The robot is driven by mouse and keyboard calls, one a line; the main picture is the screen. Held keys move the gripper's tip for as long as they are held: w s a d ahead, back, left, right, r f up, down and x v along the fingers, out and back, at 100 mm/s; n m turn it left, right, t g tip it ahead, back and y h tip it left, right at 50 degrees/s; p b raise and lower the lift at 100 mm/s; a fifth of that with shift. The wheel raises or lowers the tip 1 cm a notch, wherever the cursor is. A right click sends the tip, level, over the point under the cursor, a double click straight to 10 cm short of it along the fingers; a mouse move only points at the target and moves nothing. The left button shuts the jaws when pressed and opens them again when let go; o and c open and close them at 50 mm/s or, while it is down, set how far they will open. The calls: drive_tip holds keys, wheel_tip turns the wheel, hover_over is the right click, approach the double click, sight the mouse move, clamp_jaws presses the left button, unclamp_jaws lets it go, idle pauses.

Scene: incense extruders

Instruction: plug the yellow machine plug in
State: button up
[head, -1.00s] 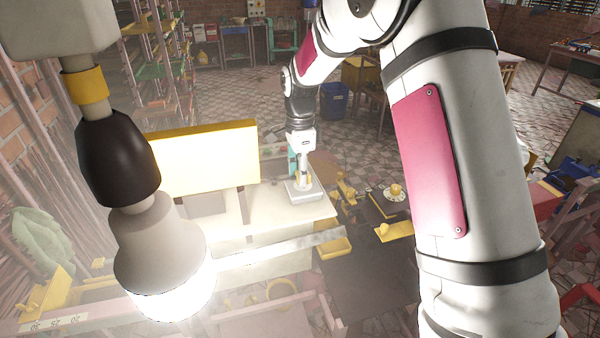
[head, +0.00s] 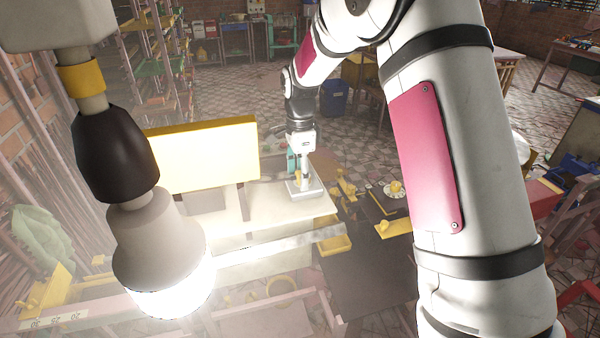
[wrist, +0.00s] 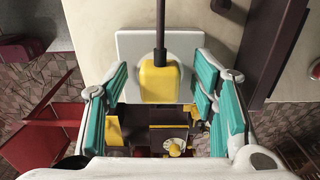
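The yellow plug (wrist: 160,80) with its black cord lies between my gripper's teal-padded fingers in the wrist view. It is in front of a pale square plate (wrist: 188,45). My gripper (wrist: 160,92) is open, with gaps on both sides of the plug. In the head view my gripper (head: 302,172) is small and low over the pale square plate (head: 313,188) on the bench corner. A bit of yellow shows at the fingers there. I cannot tell whether the plug is seated in the plate.
The pale bench (head: 265,205) carries the plate. A yellow tray (head: 333,240) and a dark table (head: 365,270) with small yellow items are to the right. A glowing lamp (head: 165,260) hangs in the left foreground.

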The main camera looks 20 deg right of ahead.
drive_tip(key=shift+r, duration=0.1)
wheel_tip(320, 180, up, 12)
idle(0.5)
